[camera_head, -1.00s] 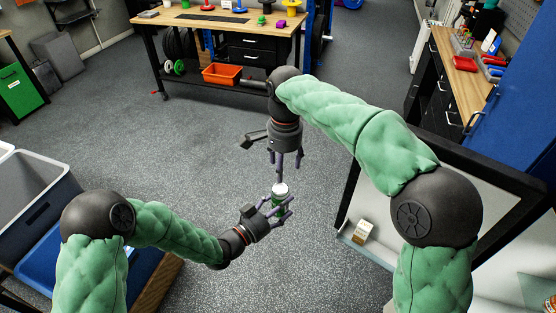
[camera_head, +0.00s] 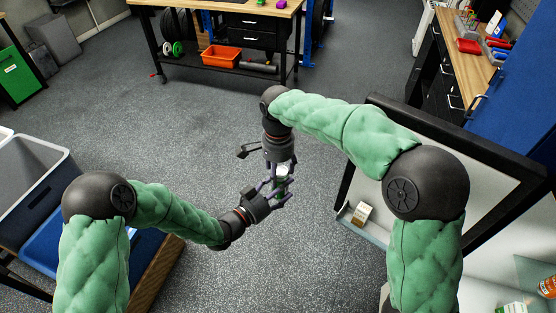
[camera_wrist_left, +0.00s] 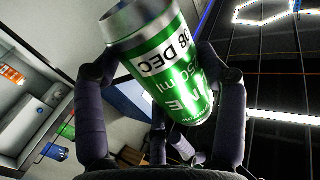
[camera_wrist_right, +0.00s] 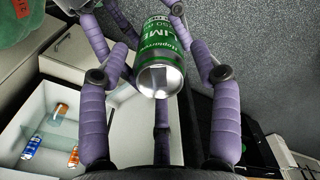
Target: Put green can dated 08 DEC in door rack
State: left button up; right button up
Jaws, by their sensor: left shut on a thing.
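The green can (camera_wrist_left: 160,75) with a silver rim shows "08 DEC" in the left wrist view. My left gripper (camera_head: 275,192) is shut on it and holds it tilted above the floor. My right gripper (camera_head: 281,170) is above the can, its fingers open on both sides of it. In the right wrist view the can (camera_wrist_right: 160,62) lies between those fingers, its silver end towards the camera. In the head view the fingers mostly hide the can. The open door (camera_head: 455,150) with a black frame is at right; its rack (camera_head: 349,220) holds a small carton (camera_head: 362,213).
Cans and bottles (camera_wrist_right: 35,147) stand in a white compartment in the right wrist view. A grey bin (camera_head: 35,170) and a blue bin (camera_head: 45,245) are at left. A workbench (camera_head: 215,8) is at the back. The floor between is clear.

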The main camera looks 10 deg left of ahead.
pick_arm(q)
jog(key=shift+r, duration=0.1)
pick_arm(e)
jog(key=shift+f, duration=0.6)
jog(key=c, duration=1.1)
pick_arm(q)
jog(key=o, duration=1.4)
pick_arm(e)
jog(key=shift+a, duration=0.1)
jog(key=shift+c, duration=0.2)
pick_arm(q)
jog(key=shift+o, duration=0.3)
jog(key=shift+a, duration=0.1)
